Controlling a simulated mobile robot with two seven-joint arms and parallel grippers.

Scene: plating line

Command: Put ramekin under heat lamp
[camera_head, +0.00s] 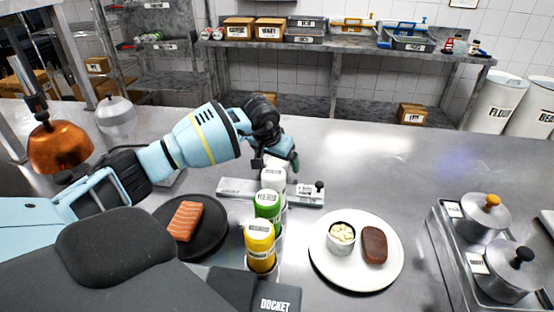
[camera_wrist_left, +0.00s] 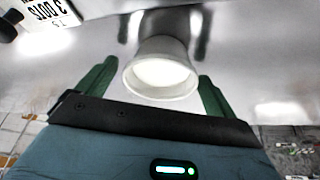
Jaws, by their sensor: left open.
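A small pale ramekin (camera_head: 342,237) with whitish pieces in it stands on the white plate (camera_head: 330,275), left of a brown slab (camera_head: 374,245). A copper heat lamp (camera_head: 60,147) hangs at the left; a paler lamp-like dome (camera_head: 116,115) is behind it. My left gripper (camera_head: 285,163) is behind the row of bottles, away from the plate. In the left wrist view, its green fingers (camera_wrist_left: 155,85) are open either side of a round white object (camera_wrist_left: 160,72). I cannot tell what that object is or whether the fingers touch it. My right gripper is not in view.
White, green (camera_head: 267,205) and yellow (camera_head: 260,245) bottles stand in a row. A dark plate (camera_head: 205,240) with an orange fillet (camera_head: 185,220) is at left. Lidded pots (camera_head: 485,215) stand at right. The counter behind the white plate is clear.

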